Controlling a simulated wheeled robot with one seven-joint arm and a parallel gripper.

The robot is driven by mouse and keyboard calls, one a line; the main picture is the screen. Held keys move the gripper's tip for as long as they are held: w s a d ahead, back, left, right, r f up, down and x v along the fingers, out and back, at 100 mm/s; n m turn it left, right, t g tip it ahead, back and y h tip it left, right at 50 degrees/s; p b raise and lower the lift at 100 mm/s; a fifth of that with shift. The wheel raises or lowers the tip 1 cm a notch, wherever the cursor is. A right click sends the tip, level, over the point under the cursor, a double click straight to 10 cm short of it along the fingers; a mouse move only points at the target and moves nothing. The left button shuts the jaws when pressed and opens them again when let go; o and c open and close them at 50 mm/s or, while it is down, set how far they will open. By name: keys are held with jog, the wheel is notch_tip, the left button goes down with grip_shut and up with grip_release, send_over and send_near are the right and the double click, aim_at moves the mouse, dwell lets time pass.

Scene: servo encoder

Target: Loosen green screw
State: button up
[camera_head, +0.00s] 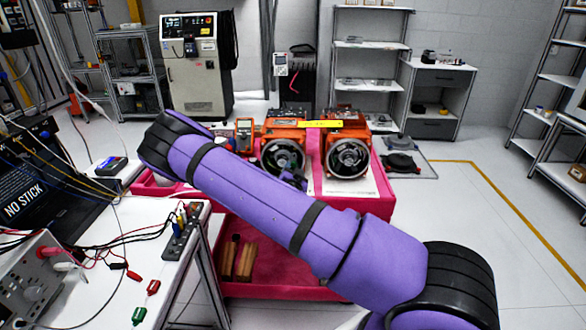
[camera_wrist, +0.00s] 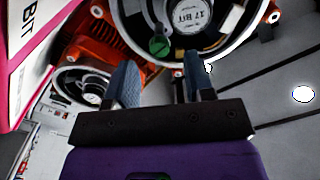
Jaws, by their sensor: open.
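The green screw (camera_wrist: 159,46) sits near the lower left rim of a round metal-ringed dial face (camera_wrist: 205,25) in the wrist view. My gripper (camera_wrist: 161,72) is open, its two blue-grey fingers spread to either side below the screw. The fingertips point toward the screw, and nothing shows between them. I cannot tell the remaining distance to it. In the head view, two orange servo units with round faces, left (camera_head: 283,157) and right (camera_head: 348,157), stand on a pink-and-white cart. The screw cannot be made out there, and my purple arm crosses in front.
A second round face (camera_wrist: 82,86) shows at the left in the wrist view. The pink cart (camera_head: 376,190) has a lower tray with brown blocks (camera_head: 238,259). A white bench (camera_head: 75,247) with cables and instruments stands at left. The floor at right is clear.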

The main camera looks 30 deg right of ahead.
aim_at(294, 165)
jog(key=shift+x, duration=1.55)
grip_shut()
